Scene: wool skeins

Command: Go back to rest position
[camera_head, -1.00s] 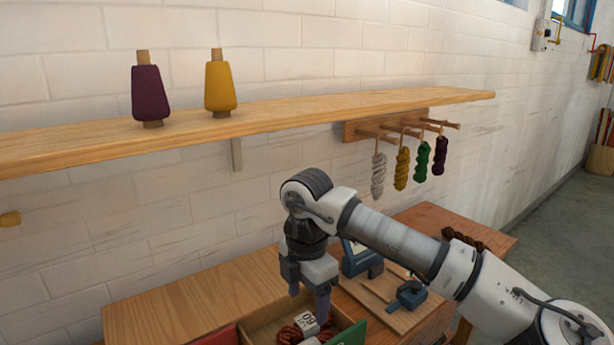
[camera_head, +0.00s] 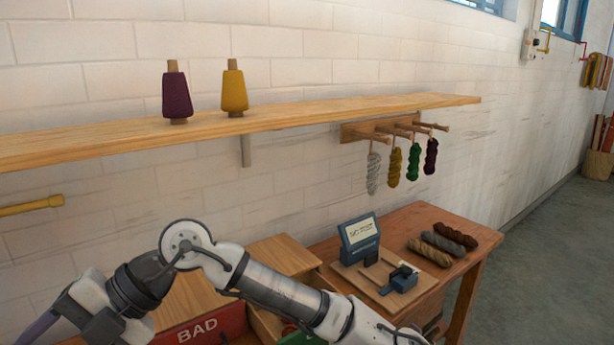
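My gripper (camera_head: 40,332) is at the lower left of the head view, at the end of my folded arm. Only part of it shows; a finger runs toward the left edge, and the fingertips are not clear. I cannot tell whether it is open or shut. A red box panel marked "BAD" (camera_head: 205,326) is just to the right of the gripper, partly behind my arm. A green panel (camera_head: 300,339) shows at the bottom edge, mostly hidden by my arm.
A wooden table (camera_head: 410,222) carries a blue-grey device with a display (camera_head: 360,238) and several skeins (camera_head: 440,245). Above, a shelf (camera_head: 300,110) holds purple (camera_head: 176,96) and yellow cones (camera_head: 233,92). Several small skeins hang from a peg rack (camera_head: 372,130).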

